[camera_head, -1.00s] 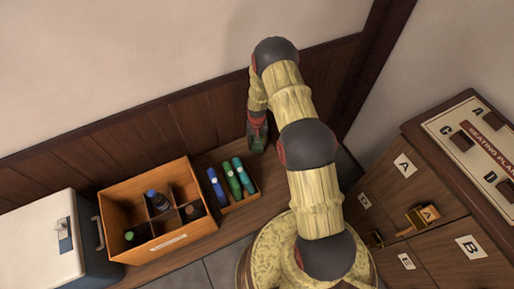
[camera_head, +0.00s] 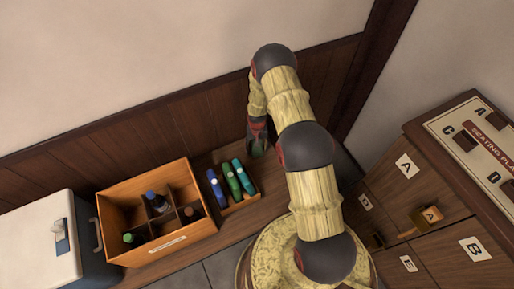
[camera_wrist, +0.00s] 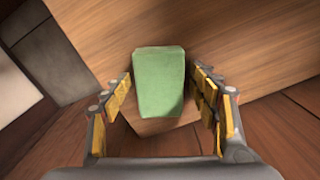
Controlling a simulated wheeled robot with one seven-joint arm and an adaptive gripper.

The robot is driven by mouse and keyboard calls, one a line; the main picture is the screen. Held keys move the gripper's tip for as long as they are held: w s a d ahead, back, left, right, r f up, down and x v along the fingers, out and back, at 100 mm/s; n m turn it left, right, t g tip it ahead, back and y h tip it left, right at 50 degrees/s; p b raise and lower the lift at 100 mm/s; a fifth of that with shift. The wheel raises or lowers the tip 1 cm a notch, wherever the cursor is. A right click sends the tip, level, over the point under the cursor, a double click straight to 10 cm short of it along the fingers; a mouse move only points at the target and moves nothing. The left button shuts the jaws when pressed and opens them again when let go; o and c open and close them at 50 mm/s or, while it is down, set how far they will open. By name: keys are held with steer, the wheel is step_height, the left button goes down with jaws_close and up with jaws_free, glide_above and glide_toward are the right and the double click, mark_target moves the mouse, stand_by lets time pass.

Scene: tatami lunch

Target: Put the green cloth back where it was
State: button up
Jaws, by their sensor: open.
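A pale green block-shaped thing, likely the folded green cloth (camera_wrist: 158,88), rests on a wooden surface in the wrist view. My gripper (camera_wrist: 163,84) is open, with one finger on each side of it. The fingers look apart from its sides, with narrow gaps. In the head view my gripper (camera_head: 257,140) is low by the wall, right of the small tray, and a bit of green (camera_head: 258,149) shows at its tip. My fingers hide most of it there.
A small wooden tray (camera_head: 243,203) holds blue, green and teal rolls. Left of it stand an orange divided crate (camera_head: 120,215) with bottles and a white cooler box (camera_head: 40,225). A lettered wooden cabinet (camera_head: 385,185) stands on the right. The wooden wall panel is close behind my gripper.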

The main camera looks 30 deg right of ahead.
steer(key=shift+r, duration=0.15)
step_height(320, 180, up, 30)
steer(key=a+n+t+p, duration=0.1)
steer(key=a+p, duration=0.2)
steer(key=p, duration=0.2)
steer(key=s+a+r+n+t, duration=0.1)
steer(key=s+a+r, duration=0.15)
steer(key=r, duration=0.65)
steer(key=s+a+r+t, duration=0.1)
steer(key=s+r, duration=0.2)
steer(key=r, duration=0.6)
steer(key=s+a+r+n+t, duration=0.1)
steer(key=s+r, duration=0.4)
steer(key=s, duration=0.3)
steer(key=s+a+r, duration=0.2)
steer(key=s+r, duration=0.3)
steer(key=s, duration=0.3)
steer(key=s+a+r+n+t, duration=0.1)
steer(key=s+a+r, duration=0.1)
steer(key=s+r, duration=0.3)
steer(key=s, duration=0.3)
steer(key=shift+s+a+n+t, duration=0.25)
steer(key=shift+s+n+t, duration=0.05)
steer(key=shift+s, duration=0.05)
steer(key=shift+r, duration=0.1)
steer(key=shift+c, duration=0.6)
